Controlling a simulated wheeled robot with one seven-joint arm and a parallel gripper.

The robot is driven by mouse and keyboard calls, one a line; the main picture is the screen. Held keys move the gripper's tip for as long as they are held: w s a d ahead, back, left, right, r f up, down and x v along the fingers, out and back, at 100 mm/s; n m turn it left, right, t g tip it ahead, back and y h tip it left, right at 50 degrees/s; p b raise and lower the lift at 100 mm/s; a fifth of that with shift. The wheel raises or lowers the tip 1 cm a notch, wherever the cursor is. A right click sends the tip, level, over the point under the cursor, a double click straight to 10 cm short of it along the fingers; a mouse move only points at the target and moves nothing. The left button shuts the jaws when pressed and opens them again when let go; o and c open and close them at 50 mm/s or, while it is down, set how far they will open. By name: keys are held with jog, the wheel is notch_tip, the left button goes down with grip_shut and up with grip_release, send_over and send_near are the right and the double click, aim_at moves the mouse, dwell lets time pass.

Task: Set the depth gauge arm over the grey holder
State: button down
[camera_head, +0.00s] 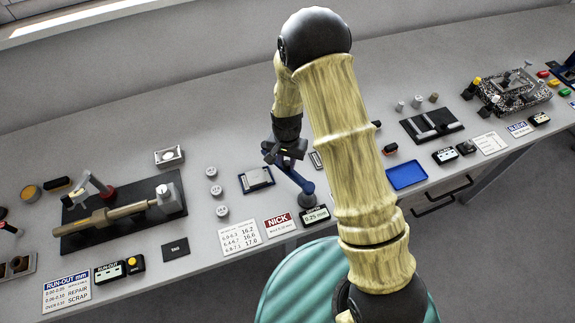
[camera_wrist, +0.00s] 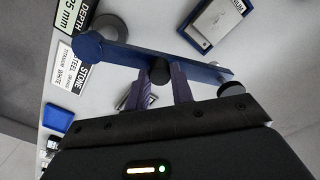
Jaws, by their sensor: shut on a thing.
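The depth gauge arm (camera_head: 301,182) is a blue bar pivoted on a round grey base (camera_head: 308,199). In the wrist view the blue arm (camera_wrist: 125,53) runs across from the pivot at upper left to a tip with a small grey cylinder (camera_wrist: 232,89) at right. My gripper (camera_wrist: 160,76) is shut on the black knob (camera_wrist: 159,70) of the arm; my gripper (camera_head: 287,160) hides the arm's far end in the head view.
A DEPTH display (camera_head: 314,215) stands in front of the pivot, with a NICK card (camera_head: 280,224) beside it. Small grey cylinders (camera_head: 217,191) stand left of the holder. A blue tray (camera_head: 406,175) is at right. Bench space behind the holder is clear.

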jog(key=w+d+m, duration=0.1)
jog(key=d+m, duration=0.9)
jog(key=m, duration=0.4)
jog(key=shift+w+d+b, duration=0.35)
jog(key=shift+b, duration=0.1)
jog(key=c, duration=1.2)
grip_release()
jog(key=shift+r, duration=0.1)
notch_tip(320, 180, up, 17)
jog(key=b, duration=0.2)
jog(key=shift+r, duration=0.1)
